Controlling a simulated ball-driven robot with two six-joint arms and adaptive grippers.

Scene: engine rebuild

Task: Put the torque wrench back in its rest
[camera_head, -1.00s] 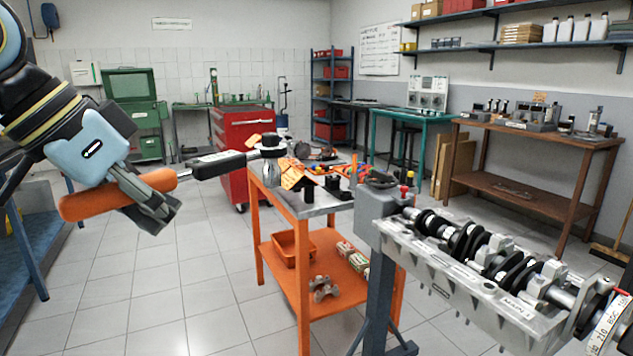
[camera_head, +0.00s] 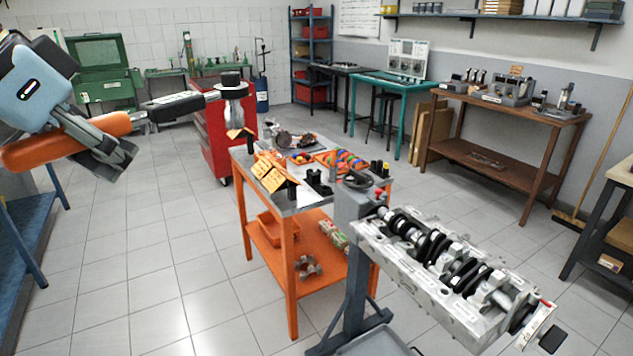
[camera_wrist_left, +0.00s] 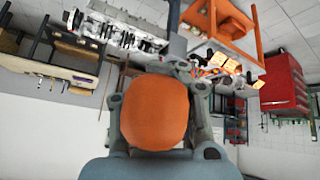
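The torque wrench has an orange handle (camera_head: 40,150), a dark and silver shaft (camera_head: 178,106) and a black and silver head (camera_head: 234,84). My left gripper (camera_head: 108,150) is shut around the handle and holds the wrench in the air, roughly level, left of the orange cart. In the left wrist view the handle's end (camera_wrist_left: 155,112) sits between the fingers. On the cart top stand black upright supports (camera_head: 320,183) that look like the wrench's rest, though I cannot be sure. My right gripper is not in view.
The orange cart (camera_head: 291,270) carries yellow tags (camera_head: 270,175) and small coloured parts. An engine block with crankshaft (camera_head: 450,262) on a stand is at right front. A red tool cabinet (camera_head: 222,150) stands behind the cart. The floor at left is clear.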

